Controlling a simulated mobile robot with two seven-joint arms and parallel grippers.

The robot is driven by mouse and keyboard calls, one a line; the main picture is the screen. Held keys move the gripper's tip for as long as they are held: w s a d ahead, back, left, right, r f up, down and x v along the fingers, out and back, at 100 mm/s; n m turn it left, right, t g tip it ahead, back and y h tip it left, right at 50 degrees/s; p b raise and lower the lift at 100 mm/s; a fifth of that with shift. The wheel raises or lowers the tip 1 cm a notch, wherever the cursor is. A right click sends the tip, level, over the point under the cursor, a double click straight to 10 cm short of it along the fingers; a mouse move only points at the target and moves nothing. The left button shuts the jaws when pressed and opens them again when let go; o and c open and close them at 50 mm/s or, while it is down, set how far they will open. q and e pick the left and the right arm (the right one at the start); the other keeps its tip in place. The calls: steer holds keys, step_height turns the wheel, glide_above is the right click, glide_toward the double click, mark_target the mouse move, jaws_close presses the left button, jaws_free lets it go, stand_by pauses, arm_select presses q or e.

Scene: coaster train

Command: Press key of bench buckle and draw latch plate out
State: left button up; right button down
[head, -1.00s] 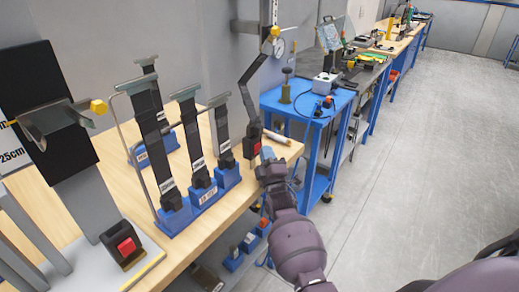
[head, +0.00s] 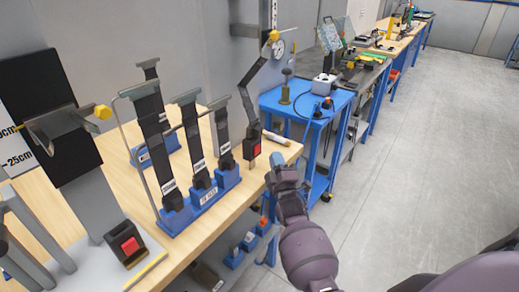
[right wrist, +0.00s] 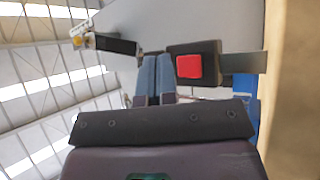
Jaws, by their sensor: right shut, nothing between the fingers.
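The bench buckle (head: 252,147) is a black block with a red key, at the right end of the bench. A short light stub shows below it and a dark bent strap (head: 252,85) rises above it. In the right wrist view the red key (right wrist: 189,66) faces me, with a metal strip (right wrist: 243,63) leaving the buckle at the right. I cannot make out the latch plate clearly. My right gripper (head: 278,165) is just right of the buckle; its blue-grey fingers (right wrist: 156,75) are shut and empty, close beside the key. My left gripper is out of view.
Several upright straps stand in blue holders (head: 205,193) on the wooden bench. A larger buckle with a red key (head: 129,245) is at the near left. A blue cart (head: 300,105) stands behind my right arm. Open floor lies to the right.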

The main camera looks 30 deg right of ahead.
steer(key=shift+s+d+p, duration=0.25)
steer(key=shift+s, duration=0.4)
steer(key=shift+s+d+p, duration=0.2)
steer(key=shift+s+d, duration=0.05)
steer(key=shift+s, duration=0.35)
